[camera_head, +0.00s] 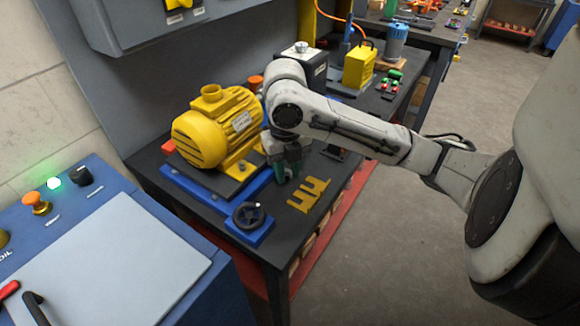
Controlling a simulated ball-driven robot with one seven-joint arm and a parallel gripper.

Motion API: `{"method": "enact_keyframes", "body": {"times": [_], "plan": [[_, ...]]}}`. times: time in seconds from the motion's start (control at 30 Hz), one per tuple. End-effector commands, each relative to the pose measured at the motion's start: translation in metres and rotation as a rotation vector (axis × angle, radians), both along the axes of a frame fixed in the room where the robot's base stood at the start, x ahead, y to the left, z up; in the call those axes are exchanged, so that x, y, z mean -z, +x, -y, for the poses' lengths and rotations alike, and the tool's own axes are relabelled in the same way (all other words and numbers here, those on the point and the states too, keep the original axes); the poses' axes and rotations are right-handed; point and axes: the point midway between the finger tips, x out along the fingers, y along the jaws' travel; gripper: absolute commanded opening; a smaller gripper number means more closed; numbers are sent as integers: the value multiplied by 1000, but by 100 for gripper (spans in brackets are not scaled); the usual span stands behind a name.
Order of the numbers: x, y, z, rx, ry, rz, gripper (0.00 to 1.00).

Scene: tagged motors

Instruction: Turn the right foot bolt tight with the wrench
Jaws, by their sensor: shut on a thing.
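The yellow motor (202,140) sits on a dark plate over a blue base (190,185) on the dark workbench. My gripper (287,172) points down just right of the motor, beside its right foot, with its greenish fingers closed. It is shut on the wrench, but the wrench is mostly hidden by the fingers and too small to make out.
A black handwheel (249,215) on a blue block stands at the bench's front corner. Yellow forked shims (308,194) lie right of it. A yellow box (359,66) and a grey-blue canister (395,40) stand farther back. A blue console (110,260) fills the lower left.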

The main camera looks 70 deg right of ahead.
Motion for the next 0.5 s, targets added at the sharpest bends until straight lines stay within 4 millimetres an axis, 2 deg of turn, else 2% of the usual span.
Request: {"method": "enact_keyframes", "body": {"times": [0.5], "plan": [[1,4,-4,32,2,-2,0]]}}
